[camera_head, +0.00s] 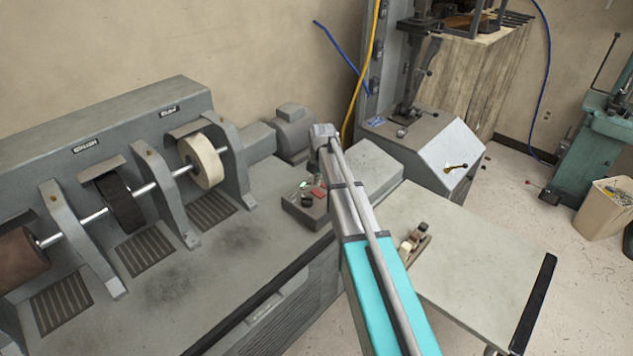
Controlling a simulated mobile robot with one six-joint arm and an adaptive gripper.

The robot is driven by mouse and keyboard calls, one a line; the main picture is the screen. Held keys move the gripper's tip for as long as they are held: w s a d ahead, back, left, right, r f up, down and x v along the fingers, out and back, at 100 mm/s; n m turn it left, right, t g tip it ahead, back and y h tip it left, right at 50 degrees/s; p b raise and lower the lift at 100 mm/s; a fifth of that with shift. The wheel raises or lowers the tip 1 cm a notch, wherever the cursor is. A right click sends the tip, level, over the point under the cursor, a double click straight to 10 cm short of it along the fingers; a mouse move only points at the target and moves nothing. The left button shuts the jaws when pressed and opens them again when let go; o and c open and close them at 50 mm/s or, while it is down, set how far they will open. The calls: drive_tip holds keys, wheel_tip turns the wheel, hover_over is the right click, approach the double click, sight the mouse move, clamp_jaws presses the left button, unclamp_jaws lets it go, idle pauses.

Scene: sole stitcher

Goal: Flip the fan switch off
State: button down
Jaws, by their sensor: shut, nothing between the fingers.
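A small grey control box (296,212) sits at the right end of the grinding machine's bench. On its top I see a green-and-white control (303,185), a red piece (319,192) and a dark knob (306,199). They are too small to tell which is the fan switch, or its position. My teal and grey arm rises from the bottom of the view and passes just right of the box, covering part of that area. My gripper cannot be made out; it is hidden behind the arm or out of view.
The grey grinding machine (160,115) with several wheels fills the left. A motor (294,135) stands behind the box. A pale table (490,255) carrying a small wooden item (413,243) is at right. A sloped grey machine (428,150) stands behind it. Floor is open at right.

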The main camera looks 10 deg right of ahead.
sight(316, 191)
drive_tip(key=shift+w+a+f+b, duration=0.1)
drive_tip(key=shift+w+f+b, duration=0.05)
drive_tip(key=shift+f+b, duration=1.2)
drive_tip(key=shift+f, duration=0.15)
